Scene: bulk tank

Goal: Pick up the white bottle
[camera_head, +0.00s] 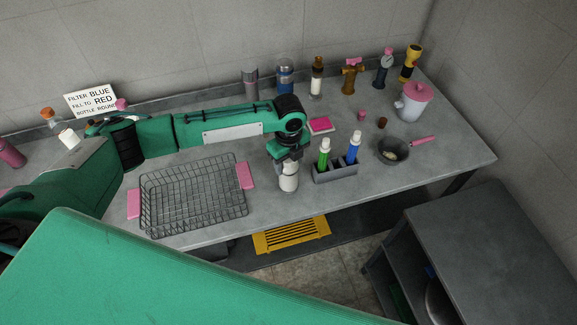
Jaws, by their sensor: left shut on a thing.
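The white bottle (288,183) is under my left gripper (288,170) near the front edge of the grey table, between the wire basket and the marker holder. My left gripper points down and is shut on the bottle's upper part, hiding its top. The bottle looks upright. I cannot tell whether its base touches the table. My right gripper is not in view.
A wire basket (190,229) with pink handles is left of the bottle. A grey holder (335,175) with green and blue bottles stands close on the right.

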